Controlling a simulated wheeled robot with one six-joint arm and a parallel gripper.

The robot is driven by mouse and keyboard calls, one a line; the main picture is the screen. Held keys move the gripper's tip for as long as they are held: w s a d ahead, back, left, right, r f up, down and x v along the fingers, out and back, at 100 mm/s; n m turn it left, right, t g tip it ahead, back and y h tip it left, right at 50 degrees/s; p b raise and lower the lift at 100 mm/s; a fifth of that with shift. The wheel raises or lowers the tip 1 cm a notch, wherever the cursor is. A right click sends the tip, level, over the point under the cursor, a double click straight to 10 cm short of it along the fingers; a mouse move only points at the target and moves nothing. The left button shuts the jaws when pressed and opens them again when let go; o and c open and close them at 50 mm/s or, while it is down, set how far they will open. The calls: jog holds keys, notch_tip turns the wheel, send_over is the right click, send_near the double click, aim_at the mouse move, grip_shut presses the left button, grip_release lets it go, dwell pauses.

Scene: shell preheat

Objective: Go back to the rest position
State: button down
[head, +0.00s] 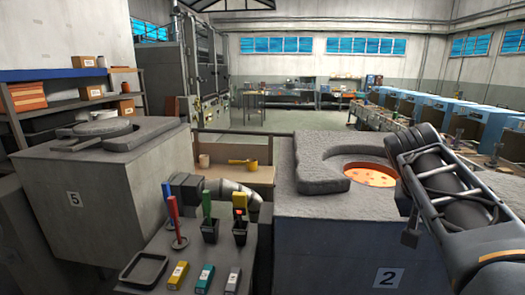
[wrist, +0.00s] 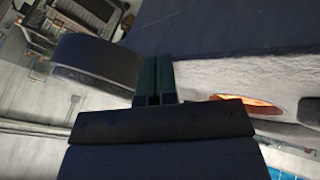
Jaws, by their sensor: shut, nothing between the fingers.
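My gripper (wrist: 154,72) shows in the wrist view with its two dark fingers together and nothing between them. In the head view my arm reaches in from the right edge, over the right side of the furnace marked 2 (head: 330,240). The furnace's round opening (head: 368,172) glows orange, and its thick grey lid (head: 322,165) lies to the left of it. The glowing opening also shows at the right of the wrist view (wrist: 250,101). My gripper looks empty and close to the furnace, but I cannot tell the gap.
A small stand (head: 215,262) in front holds red, green and yellow-handled tools, a black tray (head: 143,270) and several coloured blocks. A furnace marked 5 (head: 100,200) stands at left. A yellow ladle (head: 243,163) lies on a bench behind. Open floor (head: 270,120) lies farther back.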

jog(key=s+a+f+n+t+y, duration=0.3)
jog(key=a+f+n+y, duration=0.3)
jog(key=a+f, duration=1.1)
notch_tip(320, 180, down, 3)
jog(key=shift+s+a+r+n, duration=0.1)
jog(key=shift+s+a+n, duration=0.25)
jog(key=shift+s+n, duration=0.3)
jog(key=shift+w, duration=0.1)
